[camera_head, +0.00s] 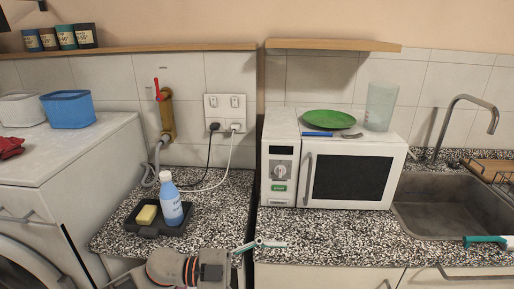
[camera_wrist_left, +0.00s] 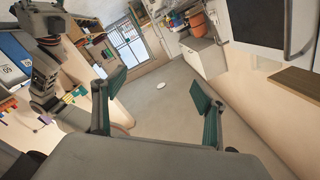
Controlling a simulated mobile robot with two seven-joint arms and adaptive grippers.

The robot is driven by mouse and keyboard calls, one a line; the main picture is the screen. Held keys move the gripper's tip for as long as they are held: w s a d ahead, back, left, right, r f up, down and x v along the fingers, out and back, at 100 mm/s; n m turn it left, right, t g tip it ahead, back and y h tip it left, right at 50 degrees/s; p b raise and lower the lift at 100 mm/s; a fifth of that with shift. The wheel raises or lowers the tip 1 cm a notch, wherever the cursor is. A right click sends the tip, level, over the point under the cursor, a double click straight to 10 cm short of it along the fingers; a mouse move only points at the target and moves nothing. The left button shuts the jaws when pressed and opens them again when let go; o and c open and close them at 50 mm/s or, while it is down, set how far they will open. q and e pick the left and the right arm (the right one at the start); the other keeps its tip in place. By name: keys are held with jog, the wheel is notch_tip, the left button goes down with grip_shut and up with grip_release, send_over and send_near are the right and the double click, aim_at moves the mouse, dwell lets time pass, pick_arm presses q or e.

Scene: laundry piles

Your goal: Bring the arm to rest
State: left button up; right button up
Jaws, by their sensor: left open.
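My left gripper (camera_wrist_left: 155,100) shows in the left wrist view with its two teal-tipped fingers spread wide apart. It is open and nothing lies between the fingers. Beyond them is open grey floor, some distance away.
A blue bottle (camera_head: 172,207) and yellow sponge (camera_head: 147,214) stand on a dark tray (camera_head: 143,230). The microwave (camera_head: 347,172) bears a green plate (camera_head: 329,118) and a clear cup (camera_head: 381,105). A sink (camera_head: 452,212) is at right. A teal-and-white object (camera_head: 490,241) lies by it.

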pick_arm(q)
jog(key=w+a+f+n+t+y, duration=0.3)
jog(key=a+f+n+t+y, duration=0.6)
jog(key=a+f+n+t, duration=0.55)
jog(key=s+a+f+n+g+y, duration=0.2)
jog(key=s+a+f+n+y, duration=0.1)
jog(key=s+a+f, duration=0.2)
jog(key=s+a+f+n+g+y, duration=0.1)
jog(key=s+a+f+n+y, duration=0.2)
jog(key=s+f, duration=0.6)
jog(key=a+f+n, duration=0.1)
jog(key=a, duration=0.1)
jog(key=shift+s+a+g+y, duration=0.2)
jog(key=shift+a+g+y, duration=0.1)
jog(key=shift+a+g, duration=0.1)
jog(key=shift+f, duration=0.1)
